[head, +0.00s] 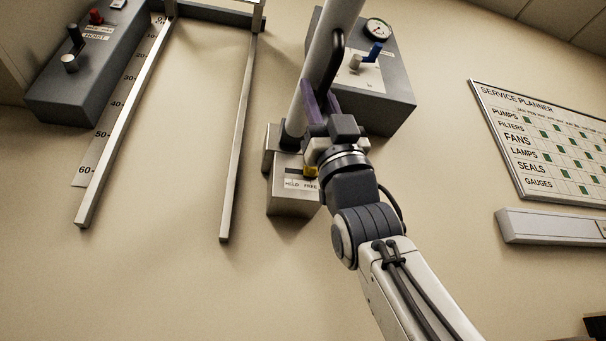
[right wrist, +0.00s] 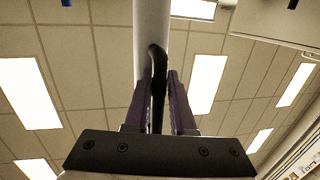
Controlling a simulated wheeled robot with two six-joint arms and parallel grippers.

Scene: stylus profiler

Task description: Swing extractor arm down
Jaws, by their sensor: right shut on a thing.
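The extractor arm (head: 336,18) is a pale tube that rises steeply from a wall bracket (head: 292,203) and leaves the top of the head view. A black loop handle (head: 335,62) is fixed along it. My right gripper (head: 319,98) has its purple fingers shut on this handle. In the right wrist view the handle (right wrist: 157,68) passes between the two fingers of the gripper (right wrist: 160,98), with the tube (right wrist: 151,25) just behind. The bracket carries a label reading HOLD and FREE, with a yellow part beside it, partly hidden by my wrist. My left gripper is not in view.
A grey box with a gauge (head: 398,88) and a blue lever is on the wall behind the tube. A metal rail frame (head: 237,150) with a scale and a grey control box (head: 85,75) are at left. A planner board (head: 550,145) hangs at right. The lower left wall is clear.

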